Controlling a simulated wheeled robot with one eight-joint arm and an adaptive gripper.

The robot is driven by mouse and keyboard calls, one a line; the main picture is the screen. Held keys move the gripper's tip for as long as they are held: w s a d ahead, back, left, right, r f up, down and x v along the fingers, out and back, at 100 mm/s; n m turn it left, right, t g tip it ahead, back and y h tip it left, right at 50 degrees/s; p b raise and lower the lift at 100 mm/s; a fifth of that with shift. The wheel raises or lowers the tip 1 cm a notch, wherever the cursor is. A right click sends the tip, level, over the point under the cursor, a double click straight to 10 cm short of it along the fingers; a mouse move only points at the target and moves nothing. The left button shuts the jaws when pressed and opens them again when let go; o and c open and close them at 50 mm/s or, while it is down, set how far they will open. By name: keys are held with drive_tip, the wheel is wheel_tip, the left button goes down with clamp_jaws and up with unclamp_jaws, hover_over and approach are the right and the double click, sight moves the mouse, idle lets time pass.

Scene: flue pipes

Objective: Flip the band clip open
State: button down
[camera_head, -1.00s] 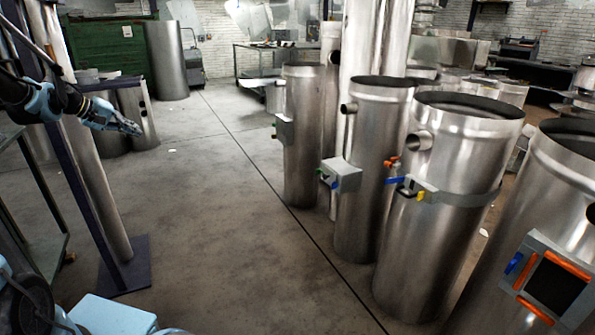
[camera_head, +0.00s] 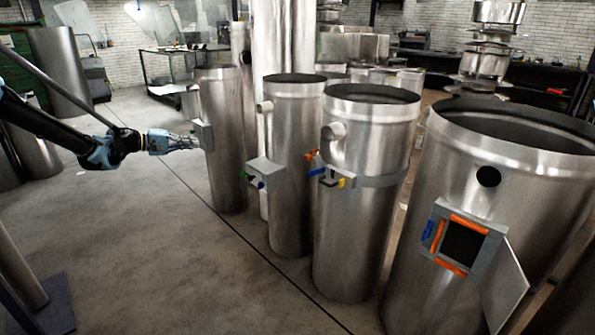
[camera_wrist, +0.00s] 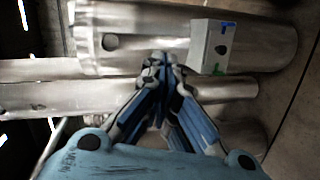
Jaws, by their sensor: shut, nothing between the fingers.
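The flue pipe (camera_head: 362,240) third from the left carries a metal band (camera_head: 388,181) around its upper part. A small clip (camera_head: 333,180) with blue and yellow parts sits at the band's front left, with an orange-red piece beside it. My gripper (camera_head: 196,143) is at the left, well apart from the clip, and looks close to the leftmost of these pipes in the head view. In the wrist view my gripper (camera_wrist: 165,62) has its fingers together, with nothing seen between them. I cannot make out the band clip in the wrist view.
A grey box (camera_head: 264,172) with blue and green parts sticks out from the second pipe; a similar box (camera_wrist: 212,47) shows in the wrist view. The right pipe has an orange-edged opening (camera_head: 463,243) with a plate (camera_head: 506,285) swung out. Open floor (camera_head: 170,250) lies left.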

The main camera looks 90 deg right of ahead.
sight(317, 172)
drive_tip(key=s+a+f+g+y, duration=0.1)
drive_tip(key=s+f, duration=0.2)
drive_tip(key=s, duration=1)
drive_tip(key=s+a+f+m+g+y, duration=0.1)
drive_tip(key=s+f, duration=0.3)
drive_tip(key=s, duration=1)
drive_tip(key=s+a+f+g+y, duration=0.1)
drive_tip(key=s+a+f+g, duration=0.1)
drive_tip(key=s, duration=1.2)
drive_tip(key=shift+s+a+f+m, duration=0.25)
drive_tip(key=shift+a+f+m, duration=0.2)
drive_tip(key=shift+f, duration=0.2)
